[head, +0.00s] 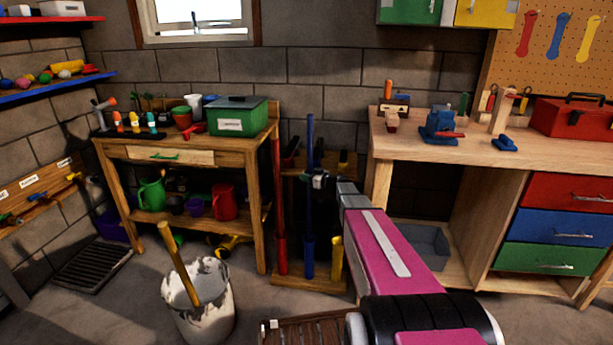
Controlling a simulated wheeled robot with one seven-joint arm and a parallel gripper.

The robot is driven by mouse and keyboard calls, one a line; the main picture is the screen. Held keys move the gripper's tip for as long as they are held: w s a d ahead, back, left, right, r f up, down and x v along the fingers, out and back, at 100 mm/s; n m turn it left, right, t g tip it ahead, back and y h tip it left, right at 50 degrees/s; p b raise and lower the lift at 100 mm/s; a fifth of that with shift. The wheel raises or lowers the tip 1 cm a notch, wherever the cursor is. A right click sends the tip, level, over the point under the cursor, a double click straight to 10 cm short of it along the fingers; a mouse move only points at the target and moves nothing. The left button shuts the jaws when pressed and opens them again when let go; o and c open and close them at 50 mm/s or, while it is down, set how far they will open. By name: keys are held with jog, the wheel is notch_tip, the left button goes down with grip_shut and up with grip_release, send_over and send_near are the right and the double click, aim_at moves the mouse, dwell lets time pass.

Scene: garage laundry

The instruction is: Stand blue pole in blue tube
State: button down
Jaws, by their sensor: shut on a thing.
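The blue pole (309,148) stands close to upright between the two benches. My gripper (316,181) reaches in from the lower right and is shut on the pole about midway along it. The blue tube (308,260) stands upright on the low wooden rack (309,284), directly below the pole in the picture. The pole's lower end meets the tube's top in this view. I cannot tell whether it is inside the tube or in front of or behind it. My fingertips are small and partly hidden.
A red pole in a red tube (281,250) is left of the blue tube; a yellow tube (337,260) is right. A paint-stained bucket (203,310) with a wooden stick stands front left. A potting bench (180,150) and a workbench (470,158) flank the rack.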

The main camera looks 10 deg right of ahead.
notch_tip(320, 180, down, 10)
jog(key=shift+f, duration=0.2)
jog(key=c, duration=0.8)
grip_release()
dwell(0.9)
jog(key=shift+s, duration=0.1)
jog(key=v, duration=0.7)
jog(key=shift+d, duration=0.15)
jog(key=shift+s, duration=0.1)
jog(key=shift+s, duration=0.1)
